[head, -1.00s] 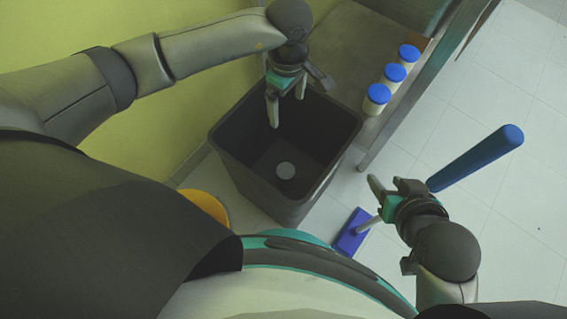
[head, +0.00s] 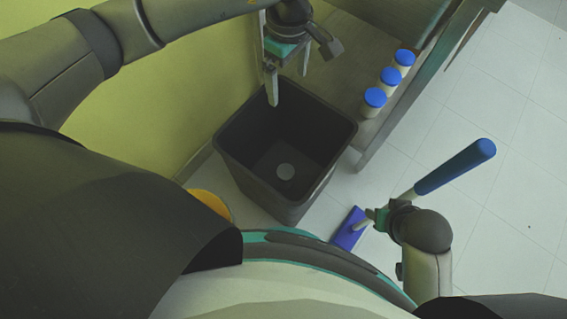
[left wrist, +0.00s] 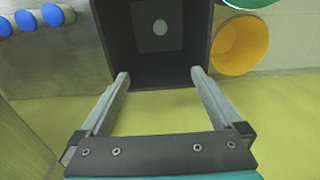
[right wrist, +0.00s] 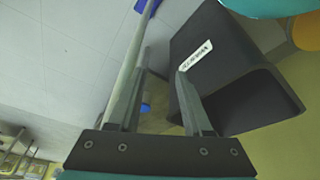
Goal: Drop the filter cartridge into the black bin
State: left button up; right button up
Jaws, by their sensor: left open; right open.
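The black bin (head: 240,165) stands upright on the floor, open at the top. My right gripper (head: 374,215) is open, right of the bin. The bin's labelled side shows in the right wrist view (right wrist: 225,55).
Several blue-capped jars (head: 389,82) stand on a grey shelf (head: 350,50) right of the bin. A tool with a blue handle (head: 455,167) and blue head (head: 349,229) stands by my right gripper. An orange round container (head: 212,203) is left of the bin. A yellow-green wall is behind.

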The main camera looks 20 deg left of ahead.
pick_arm(q)
jog(key=shift+r, duration=1.2)
pick_arm(e)
jog(key=shift+s+f, duration=0.25)
jog(key=shift+f, duration=0.7)
